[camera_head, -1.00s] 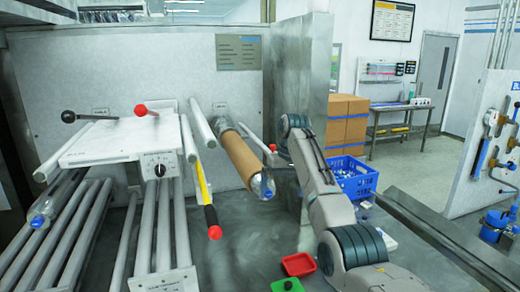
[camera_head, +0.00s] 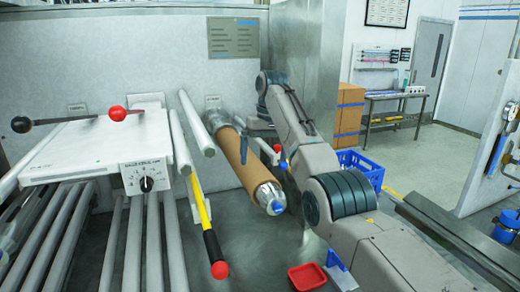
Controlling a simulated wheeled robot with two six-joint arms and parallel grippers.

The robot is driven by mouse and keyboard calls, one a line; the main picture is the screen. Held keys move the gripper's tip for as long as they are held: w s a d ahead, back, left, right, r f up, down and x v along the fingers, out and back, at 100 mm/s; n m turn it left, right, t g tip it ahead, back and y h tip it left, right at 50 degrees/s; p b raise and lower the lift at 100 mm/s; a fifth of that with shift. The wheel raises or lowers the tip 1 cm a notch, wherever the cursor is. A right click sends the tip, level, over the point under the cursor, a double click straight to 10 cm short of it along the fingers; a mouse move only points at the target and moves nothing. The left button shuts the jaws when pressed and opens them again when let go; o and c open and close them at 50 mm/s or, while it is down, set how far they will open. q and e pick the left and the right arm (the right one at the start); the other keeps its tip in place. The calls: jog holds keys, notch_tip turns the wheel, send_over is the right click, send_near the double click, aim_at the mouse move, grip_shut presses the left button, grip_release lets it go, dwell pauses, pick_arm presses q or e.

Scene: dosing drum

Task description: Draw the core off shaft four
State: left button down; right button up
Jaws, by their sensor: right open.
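A brown cardboard core (camera_head: 240,157) sits around a shaft that slopes from the grey wall panel toward me. The shaft's bright metal end (camera_head: 268,194), with a blue tip, sticks out past the core's near end. The shaft's number cannot be read. My right gripper (camera_head: 262,128) is open, beyond the bend of my right arm, just right of the core's far part. It looks apart from the core; its fingers are small and partly hidden. My left gripper is not in view.
Bare pale shafts (camera_head: 195,122) stand left of the core. A yellow lever (camera_head: 203,208) with a black, red-tipped grip hangs below them. A white dial box (camera_head: 110,150) is further left. A red tray (camera_head: 307,276) and blue crate (camera_head: 362,166) lie right.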

aim_at(264, 174)
jog(key=f, duration=0.2)
jog(key=s+f, duration=0.1)
jog(key=f, duration=0.1)
jog(key=s+f, duration=0.1)
jog(key=shift+a+f, duration=0.2)
jog(key=shift+f, duration=0.2)
jog(key=f, duration=0.2)
jog(key=w+f, duration=0.1)
jog(key=f, duration=0.1)
jog(key=shift+w+a+f, duration=0.1)
jog(key=shift+a+f, duration=0.05)
jog(key=shift+s, duration=0.3)
jog(key=shift+c, duration=0.2)
jog(key=shift+a, duration=0.1)
jog(key=c, duration=1.1)
jog(key=o, duration=0.7)
jog(key=shift+c, duration=0.2)
jog(key=c, duration=0.6)
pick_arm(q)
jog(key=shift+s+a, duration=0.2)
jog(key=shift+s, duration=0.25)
